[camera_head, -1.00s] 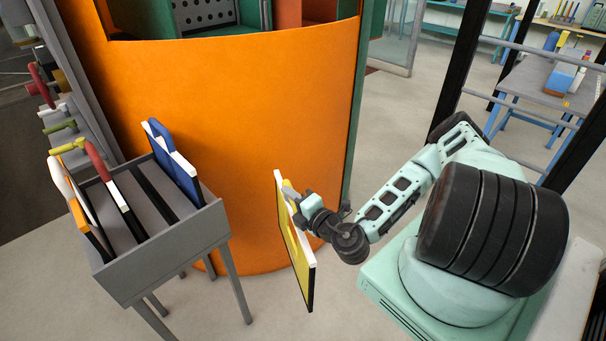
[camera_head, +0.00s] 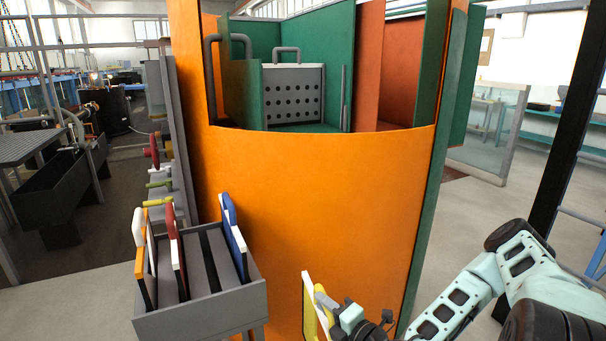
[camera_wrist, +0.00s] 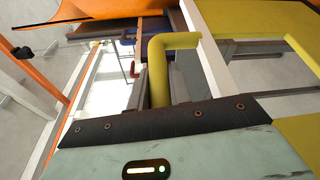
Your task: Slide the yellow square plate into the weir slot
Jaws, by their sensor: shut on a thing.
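The yellow square plate (camera_head: 309,317) with white edging is at the bottom of the head view, in front of the orange curved wall. My gripper (camera_head: 335,310) is shut on its handle, at the right side of the plate. In the wrist view the yellow bent handle (camera_wrist: 160,75) passes between my gripper's jaws (camera_wrist: 155,105), and the yellow plate face (camera_wrist: 250,20) shows at the upper right. The plate's lower part is cut off in the head view. I cannot identify the weir slot for certain.
A grey rack (camera_head: 205,310) at lower left holds several upright plates, including a blue one (camera_head: 236,240) and a red one (camera_head: 177,245). The orange wall (camera_head: 320,200) stands close behind my plate. Above its edge are green panels and a grey perforated plate (camera_head: 294,95).

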